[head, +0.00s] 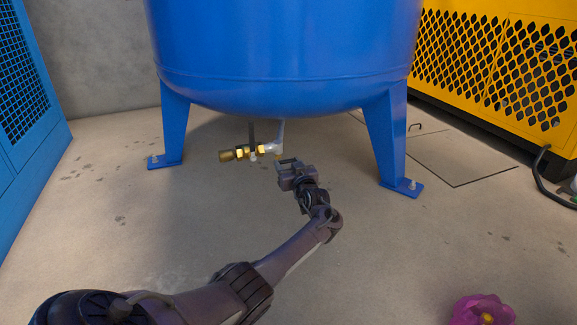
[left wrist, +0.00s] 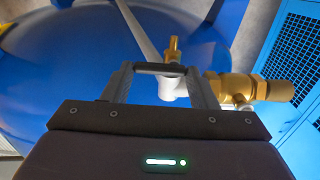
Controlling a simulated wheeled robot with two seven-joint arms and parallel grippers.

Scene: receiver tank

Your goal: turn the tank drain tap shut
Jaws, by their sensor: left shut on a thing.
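The drain tap's brass body (head: 240,154) hangs below the blue tank, joined to a pale pipe elbow (head: 271,148). In the left wrist view the brass body (left wrist: 250,89) is right of the elbow, and a brass stem (left wrist: 173,49) stands just beyond my fingers. My left gripper (head: 287,160) is at the right end of the fittings. In the left wrist view its fingers (left wrist: 160,69) are apart, with a dark bar between their tips. The bar looks like the tap handle, but its joint to the stem is hidden. My right gripper is out of view.
The blue tank (head: 285,50) stands on legs, one left (head: 172,125) and one right (head: 390,140) of the fittings. A blue cabinet (head: 25,110) is at left, a yellow machine (head: 500,60) at right. A purple flower-like object (head: 483,310) is at the front. The floor between is clear.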

